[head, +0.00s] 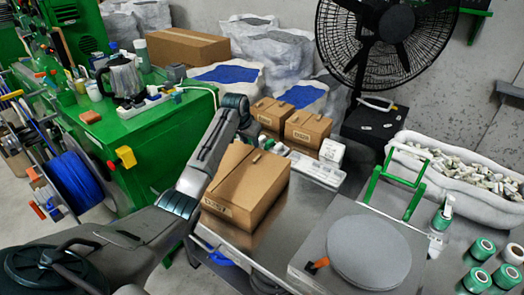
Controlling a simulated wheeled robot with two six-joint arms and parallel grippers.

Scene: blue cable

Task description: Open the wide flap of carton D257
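A brown carton (245,188) stands on the metal table in the middle of the head view, its top facing up and looking closed. A dark label shows low on its front, too small to read for sure. Two smaller brown cartons (307,128) stand behind it, also with labels I cannot read. My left arm comes in from the lower left, rises along the carton's left side and bends down behind its far top edge. My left gripper (258,143) is near that far edge; its fingers are small and partly hidden. My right gripper is not in view.
A round grey plate on a scale-like base (369,252) stands right of the carton. A green frame (394,190), a white bin of small parts (460,172) and green rolls (477,279) lie farther right. A green workbench (150,140) stands left. A black fan (385,40) stands behind.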

